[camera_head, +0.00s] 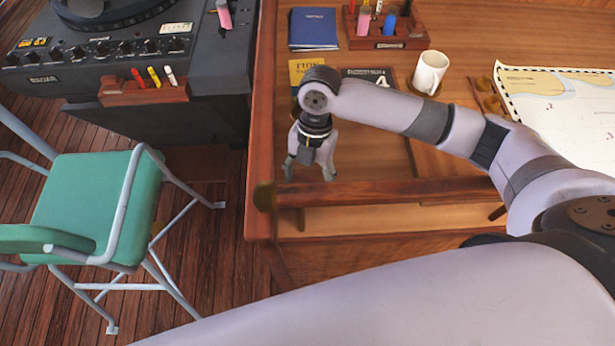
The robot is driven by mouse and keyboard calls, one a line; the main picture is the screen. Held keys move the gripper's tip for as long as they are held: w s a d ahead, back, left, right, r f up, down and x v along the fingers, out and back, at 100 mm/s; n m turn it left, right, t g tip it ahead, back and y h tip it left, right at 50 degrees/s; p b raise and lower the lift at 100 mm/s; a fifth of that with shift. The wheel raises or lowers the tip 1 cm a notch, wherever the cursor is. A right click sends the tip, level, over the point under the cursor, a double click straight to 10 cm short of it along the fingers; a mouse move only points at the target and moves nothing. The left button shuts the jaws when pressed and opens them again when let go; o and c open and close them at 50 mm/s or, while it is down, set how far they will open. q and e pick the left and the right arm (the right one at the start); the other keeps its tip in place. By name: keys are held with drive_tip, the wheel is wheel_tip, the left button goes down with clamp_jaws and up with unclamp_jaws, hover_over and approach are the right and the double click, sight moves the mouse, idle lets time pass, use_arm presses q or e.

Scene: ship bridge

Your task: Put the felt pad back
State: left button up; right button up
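I cannot pick out a felt pad for certain in this view. My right gripper (309,174) comes in from the right on a bent arm and points down over the front left part of the wooden desk (350,220), just behind its raised front rail (400,190). Its two fingers are spread, with nothing seen between them. The gripper and forearm hide part of the desk top. My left gripper is not in view.
A white mug (429,72), blue book (313,29), wooden rack (386,30) with bottles and a chart (565,105) lie on the desk. A dark console (120,60) with a pen holder (145,92) and a green chair (85,200) stand left.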

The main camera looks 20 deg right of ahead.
drive_tip(key=shift+f, duration=0.1)
drive_tip(key=o, duration=1.1)
drive_tip(key=b+v, duration=0.3)
drive_tip(key=v, duration=0.9)
